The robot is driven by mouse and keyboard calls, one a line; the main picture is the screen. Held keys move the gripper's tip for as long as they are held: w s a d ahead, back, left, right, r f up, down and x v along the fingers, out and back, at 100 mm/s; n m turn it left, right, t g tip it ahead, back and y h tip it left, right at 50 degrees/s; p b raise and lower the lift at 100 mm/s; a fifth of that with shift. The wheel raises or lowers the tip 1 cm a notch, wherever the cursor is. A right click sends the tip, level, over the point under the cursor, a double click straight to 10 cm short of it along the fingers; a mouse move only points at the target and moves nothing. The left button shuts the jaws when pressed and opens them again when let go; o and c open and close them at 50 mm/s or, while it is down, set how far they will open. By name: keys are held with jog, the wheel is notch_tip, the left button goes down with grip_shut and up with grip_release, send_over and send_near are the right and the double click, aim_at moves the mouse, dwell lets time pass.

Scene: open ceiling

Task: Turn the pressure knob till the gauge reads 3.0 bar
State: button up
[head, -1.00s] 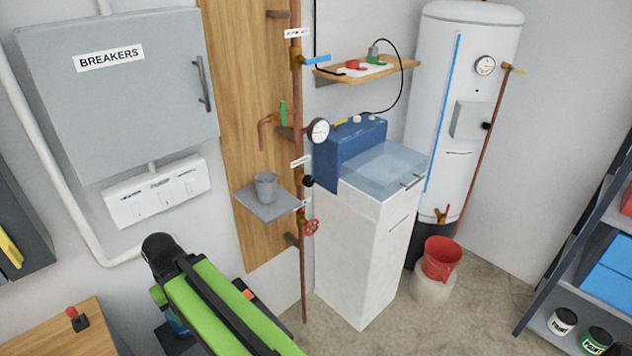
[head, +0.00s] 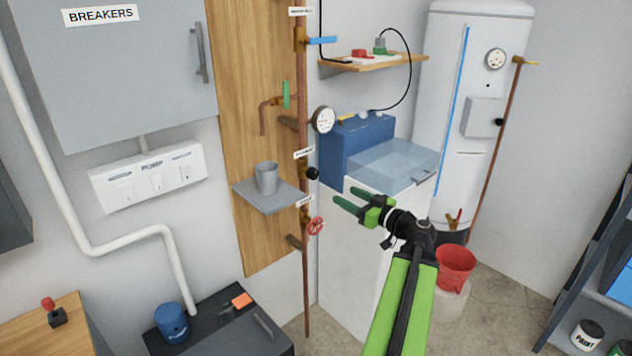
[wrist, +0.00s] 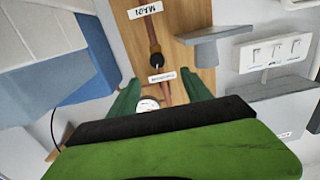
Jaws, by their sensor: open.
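The pressure knob (head: 312,173) is small, round and black, on the copper pipe just below a white label. It also shows in the wrist view (wrist: 156,60). The gauge (head: 322,119) is a round white dial higher on the same pipe; its reading is too small to make out. In the wrist view the gauge (wrist: 147,104) shows between the fingers, partly hidden by my gripper. My gripper (head: 344,195) is open and empty, its green fingers pointing left. In the head view it appears right of the knob and a little lower, apart from it.
A red valve wheel (head: 316,226) sits lower on the pipe. A grey shelf (head: 270,197) with a grey cup (head: 266,177) is left of the knob. A blue box (head: 357,146) and a white cabinet (head: 352,262) stand to the right. A green-handled tap (head: 286,94) is above left.

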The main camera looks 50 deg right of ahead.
aim_at(315, 175)
jog(key=w, duration=0.5)
jog(key=w+d, duration=0.1)
jog(key=w, duration=0.5)
jog(key=w+d, duration=0.1)
jog(key=w, duration=0.4)
jog(key=shift+w+r, duration=0.15)
jog(key=shift+w, duration=0.25)
jog(key=shift+c, duration=0.4)
